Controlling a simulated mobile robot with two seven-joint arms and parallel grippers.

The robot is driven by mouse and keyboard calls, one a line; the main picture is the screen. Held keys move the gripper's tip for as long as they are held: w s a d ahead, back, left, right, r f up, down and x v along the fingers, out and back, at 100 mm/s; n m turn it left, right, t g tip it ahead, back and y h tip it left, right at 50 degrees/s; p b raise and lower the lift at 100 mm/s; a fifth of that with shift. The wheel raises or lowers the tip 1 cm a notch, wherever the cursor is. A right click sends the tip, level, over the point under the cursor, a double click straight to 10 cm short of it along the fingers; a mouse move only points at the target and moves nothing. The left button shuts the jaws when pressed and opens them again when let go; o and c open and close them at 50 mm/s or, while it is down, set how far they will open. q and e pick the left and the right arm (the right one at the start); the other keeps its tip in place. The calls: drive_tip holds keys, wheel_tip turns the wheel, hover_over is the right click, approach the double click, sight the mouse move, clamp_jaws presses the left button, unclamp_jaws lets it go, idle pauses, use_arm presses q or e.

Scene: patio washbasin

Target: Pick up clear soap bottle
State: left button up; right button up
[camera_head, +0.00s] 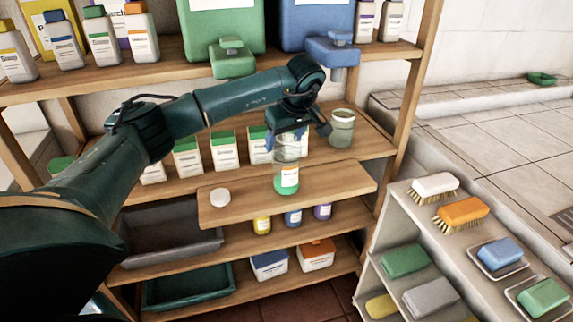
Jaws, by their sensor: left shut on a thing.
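The clear soap bottle (287,181) is upright over the pull-out wooden board (340,185), with green liquid and a white label low on it. My left gripper (287,138) comes down from above and is shut on the bottle's upper part. The gripper hides the bottle's top. I cannot tell whether the bottle's base touches the board. My right gripper is not in view.
A white round lid (220,197) lies on the board, left of the bottle. A glass jar (342,128) stands close right of the gripper. Several cartons (224,150) stand behind. A green dispenser (232,60) overhangs the arm. A rack with brushes (462,214) is at right.

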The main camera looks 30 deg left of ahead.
use_arm(q)
drive_tip(key=c, duration=0.3)
